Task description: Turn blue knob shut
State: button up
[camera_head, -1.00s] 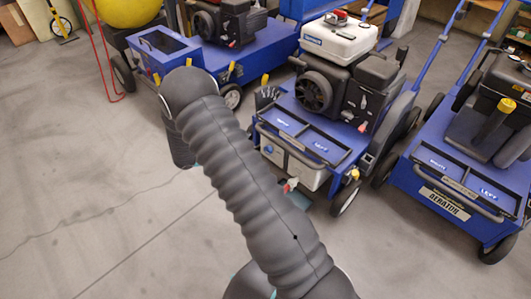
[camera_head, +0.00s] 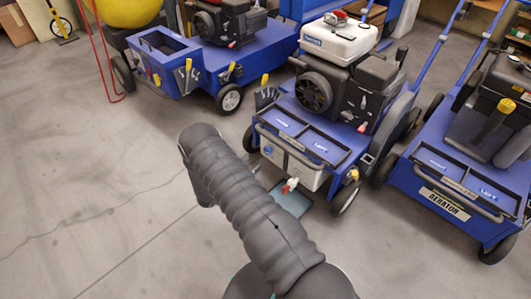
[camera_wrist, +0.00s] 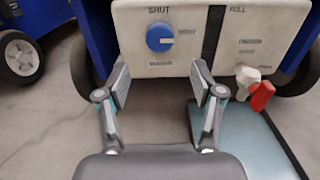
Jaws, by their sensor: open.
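The blue knob (camera_wrist: 160,38) is round and sits on the white tank panel (camera_wrist: 262,22) of the middle machine. A short white mark on the knob points right. "SHUT" is printed above the knob, with other small labels right of and below it. The knob also shows small in the head view (camera_head: 268,150). My gripper (camera_wrist: 160,82) is open and empty in the wrist view, its two fingertips apart, below the knob in the picture and not touching it. In the head view my arm hides most of the gripper.
A red-handled valve (camera_wrist: 258,90) sticks out at the panel's lower right, above a shallow tray (camera_wrist: 245,140) on the floor. Blue machines stand left (camera_head: 215,75) and right (camera_head: 450,185). The floor at left is clear.

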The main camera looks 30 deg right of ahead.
aim_at(266, 152)
jog(key=x, duration=0.8)
jog(key=shift+w+d, duration=0.1)
jog(key=shift+d, duration=0.25)
jog(key=c, duration=1.1)
